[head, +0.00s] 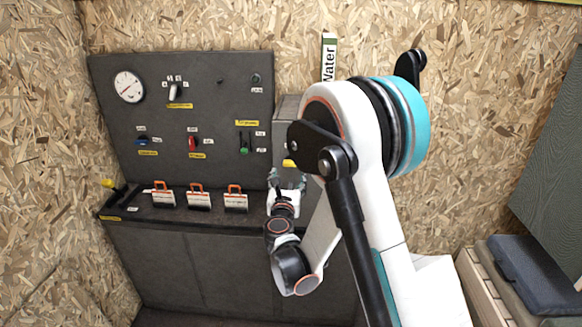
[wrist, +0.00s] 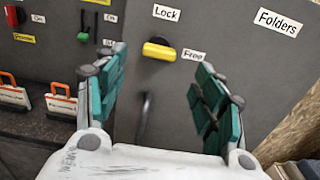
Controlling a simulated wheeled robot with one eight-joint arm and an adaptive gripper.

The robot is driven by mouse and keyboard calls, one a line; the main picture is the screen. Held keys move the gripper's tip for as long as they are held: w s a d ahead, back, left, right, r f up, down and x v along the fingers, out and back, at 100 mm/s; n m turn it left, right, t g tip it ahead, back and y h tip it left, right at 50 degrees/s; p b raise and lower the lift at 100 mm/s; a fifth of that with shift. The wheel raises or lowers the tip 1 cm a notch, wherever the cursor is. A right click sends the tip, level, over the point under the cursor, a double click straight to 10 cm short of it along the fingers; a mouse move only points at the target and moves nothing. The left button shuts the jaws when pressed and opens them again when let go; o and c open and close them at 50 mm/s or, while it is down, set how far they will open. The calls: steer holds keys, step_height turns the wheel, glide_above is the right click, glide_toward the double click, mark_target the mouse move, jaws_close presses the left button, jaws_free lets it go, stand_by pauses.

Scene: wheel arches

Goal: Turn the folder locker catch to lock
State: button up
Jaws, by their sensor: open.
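The folder locker's catch is a yellow knob (wrist: 158,50) on a dark round base in the wrist view. It lies roughly level, its right end towards the "Free" label (wrist: 193,54); the "Lock" label (wrist: 166,12) is above it. A "Folders" label (wrist: 278,22) is at upper right on the grey locker front (wrist: 235,60). My gripper (wrist: 161,62) is open and empty, its teal fingers left and right of the catch in the picture. I cannot tell the gap in depth.
A dark upright handle (wrist: 143,118) shows below the catch. Left are a control panel (head: 215,105) with switches and a gauge (head: 128,87), and several orange-handled padlock-like items (head: 198,198) on the dark bench (head: 200,255). A "Water" sign (head: 328,58) stands behind my arm.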

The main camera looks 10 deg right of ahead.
mark_target(290, 165)
steer(key=b+x, duration=0.1)
steer(key=x, duration=0.7)
steer(key=shift+w, duration=0.2)
steer(key=c, duration=1.1)
